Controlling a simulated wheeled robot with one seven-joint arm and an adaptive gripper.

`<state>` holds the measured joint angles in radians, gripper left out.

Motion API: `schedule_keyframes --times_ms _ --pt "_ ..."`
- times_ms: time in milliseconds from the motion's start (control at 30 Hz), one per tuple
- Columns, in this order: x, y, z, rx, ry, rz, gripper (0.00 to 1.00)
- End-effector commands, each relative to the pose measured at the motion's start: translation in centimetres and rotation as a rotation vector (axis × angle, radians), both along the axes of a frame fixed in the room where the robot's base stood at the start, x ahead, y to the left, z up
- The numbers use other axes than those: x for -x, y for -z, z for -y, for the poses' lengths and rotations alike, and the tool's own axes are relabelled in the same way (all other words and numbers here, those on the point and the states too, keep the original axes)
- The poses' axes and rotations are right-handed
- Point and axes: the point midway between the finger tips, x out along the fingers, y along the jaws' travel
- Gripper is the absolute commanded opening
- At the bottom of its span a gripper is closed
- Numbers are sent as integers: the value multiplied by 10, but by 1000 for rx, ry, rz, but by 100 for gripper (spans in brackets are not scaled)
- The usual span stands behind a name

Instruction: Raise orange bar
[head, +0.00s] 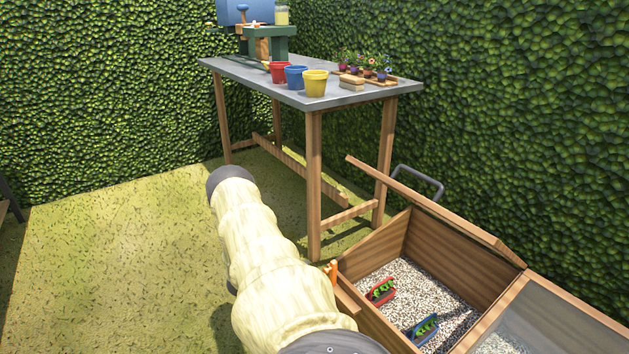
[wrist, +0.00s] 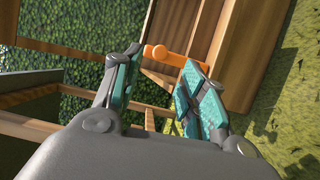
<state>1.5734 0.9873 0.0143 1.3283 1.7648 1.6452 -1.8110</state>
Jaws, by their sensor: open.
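The orange bar (wrist: 177,58) is a short orange rod with a rounded knob at its left end in the wrist view. It sits at the wooden cold-frame box (wrist: 236,50). In the head view the orange bar (head: 333,272) shows as a small upright orange piece at the box's near left corner, beside my arm. My gripper (wrist: 163,58) is open, with teal-padded fingers. The knob shows between the fingertips, and the bar's other end runs past the right fingertip. I cannot tell whether they touch. In the head view my arm hides the gripper.
The box (head: 445,258) is open and holds pale gravel with a red tray (head: 381,291) and a blue tray (head: 424,329) of plants. A glazed lid panel (head: 545,325) lies at right. A table (head: 335,98) with pots stands behind. Grass at left is clear.

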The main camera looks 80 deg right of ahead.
Motion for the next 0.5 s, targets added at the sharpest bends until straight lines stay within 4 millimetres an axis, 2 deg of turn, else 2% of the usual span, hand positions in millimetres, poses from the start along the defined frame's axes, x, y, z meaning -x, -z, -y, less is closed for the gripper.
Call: schedule_keyframes --times_ms 200,500 --pt "-34 4 -12 -4 -2 -1 42" --pt "-53 11 -18 -13 0 0 42"
